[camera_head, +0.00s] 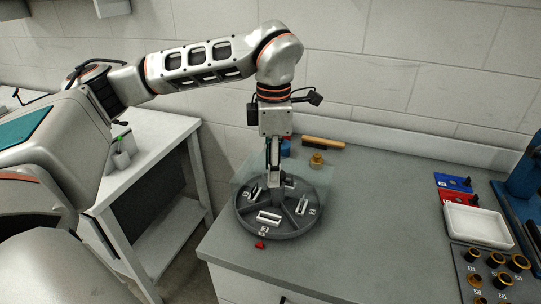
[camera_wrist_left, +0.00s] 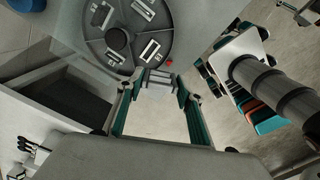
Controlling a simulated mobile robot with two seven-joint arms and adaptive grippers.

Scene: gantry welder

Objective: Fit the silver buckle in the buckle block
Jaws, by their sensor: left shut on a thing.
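My left gripper (camera_head: 274,176) points down over the round grey tray (camera_head: 245,224) on the bench. In the left wrist view its fingers (camera_wrist_left: 160,84) are shut on a pale silver piece with parallel bars, the silver buckle (camera_wrist_left: 158,76), held between the fingertips. The tray also shows in the left wrist view (camera_wrist_left: 92,46); it is divided into compartments holding several pale rectangular frames and has a dark hub. In the head view the held piece is too small to make out. I cannot tell which thing is the buckle block. My right gripper is not in view.
A small red piece (camera_head: 260,244) lies in front of the tray. A brass knob (camera_head: 317,160) and a wooden-handled tool (camera_head: 323,143) lie behind. At right are blue (camera_head: 453,182) and red (camera_head: 456,199) blocks, a white tray (camera_head: 478,227) and a dark ring holder (camera_head: 484,285). The bench middle is clear.

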